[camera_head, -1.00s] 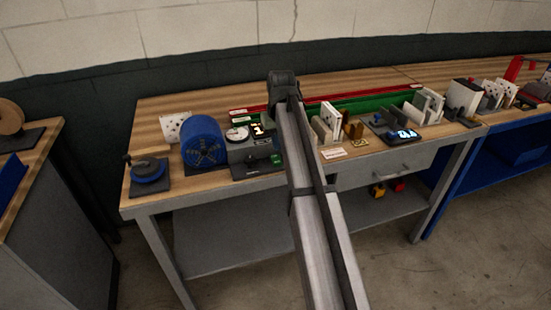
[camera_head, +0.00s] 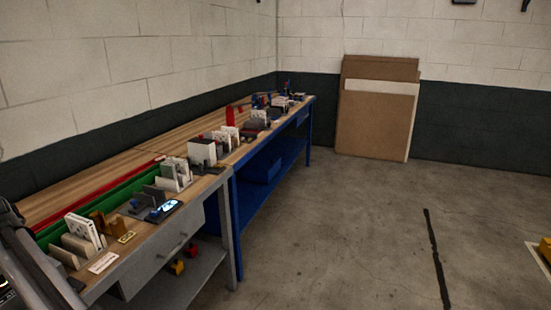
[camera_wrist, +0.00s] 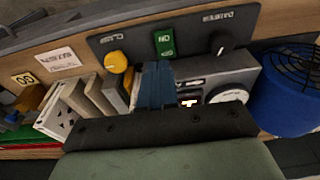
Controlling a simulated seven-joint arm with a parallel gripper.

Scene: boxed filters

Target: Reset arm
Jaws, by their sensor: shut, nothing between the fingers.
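My gripper (camera_wrist: 155,86) shows in the wrist view as blue fingers shut together beyond a dark crossbar, with nothing between them. It hangs over the wooden bench, between a rack of upright plates (camera_wrist: 95,95) and a grey instrument box with a white gauge (camera_wrist: 228,96). A dark panel (camera_wrist: 185,42) with a yellow knob, a green ON switch and a black dial lies just past the fingertips. In the head view only part of my arm shows at the left edge; the fingers cannot be made out there.
A blue drum with a black grille (camera_wrist: 285,100) stands at the right of the wrist view. In the head view a white dotted plate (camera_head: 82,228) stands in a rack on the bench. A blue bench (camera_head: 262,170) adjoins. Open floor (camera_head: 340,230) lies right of the benches.

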